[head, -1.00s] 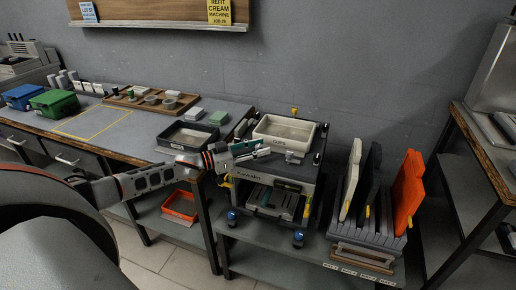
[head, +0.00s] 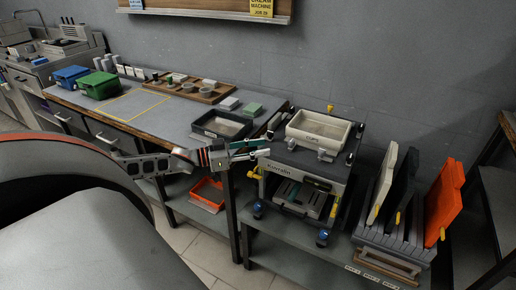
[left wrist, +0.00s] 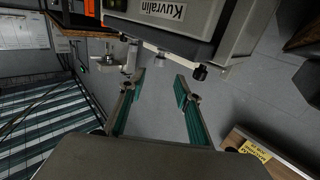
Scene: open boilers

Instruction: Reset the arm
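My left arm comes in from the left in the head view and ends in my left gripper (head: 266,148), at the upper left front of the Kuvralin machine (head: 305,172). Its green-padded fingers are spread apart with nothing between them, as the left wrist view (left wrist: 161,84) shows. The machine's labelled body (left wrist: 173,12) appears at the top of that view, beyond the fingertips. I cannot tell whether the gripper touches the machine. A cream tray (head: 319,133) sits on top of the machine. My right gripper is not in view.
Left of the machine, a workbench (head: 185,120) holds a black tray (head: 222,125), a wooden board with cups (head: 190,88), and green (head: 98,85) and blue bins (head: 70,78). An orange bin (head: 207,194) is below. A rack with upright panels, one orange (head: 442,200), stands right.

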